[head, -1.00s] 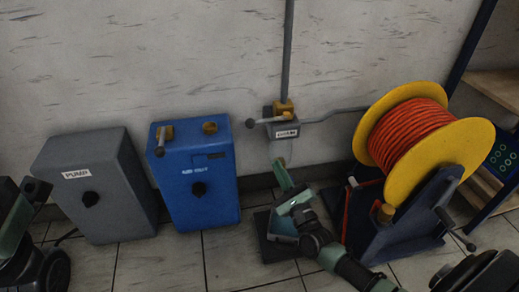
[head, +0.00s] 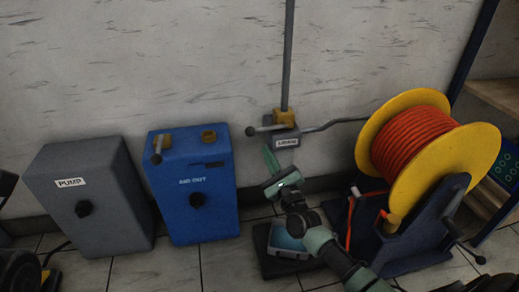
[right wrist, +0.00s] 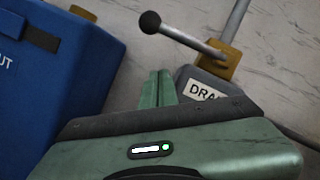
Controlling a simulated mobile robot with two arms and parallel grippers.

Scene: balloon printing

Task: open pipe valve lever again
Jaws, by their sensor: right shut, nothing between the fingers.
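The pipe valve sits on the wall at the foot of a vertical grey pipe (head: 288,60). Its yellow-brown body (head: 284,117) stands above a grey block labelled DRAIN (head: 285,138). The grey lever (head: 268,128) sticks out sideways to the left and ends in a dark ball knob (head: 250,131). In the right wrist view the lever (right wrist: 190,38) runs from the brass body (right wrist: 224,62) up left to its black knob (right wrist: 150,22). My right gripper (head: 268,150) is shut and empty, its green fingertips just below the lever and apart from it. My left gripper is not in view.
A blue box labelled AIR OUT (head: 192,205) and a grey PUMP box (head: 90,200) stand to the left. A yellow reel with orange hose (head: 440,150) stands to the right. A dark tray-like base (head: 268,262) lies on the floor below my right gripper.

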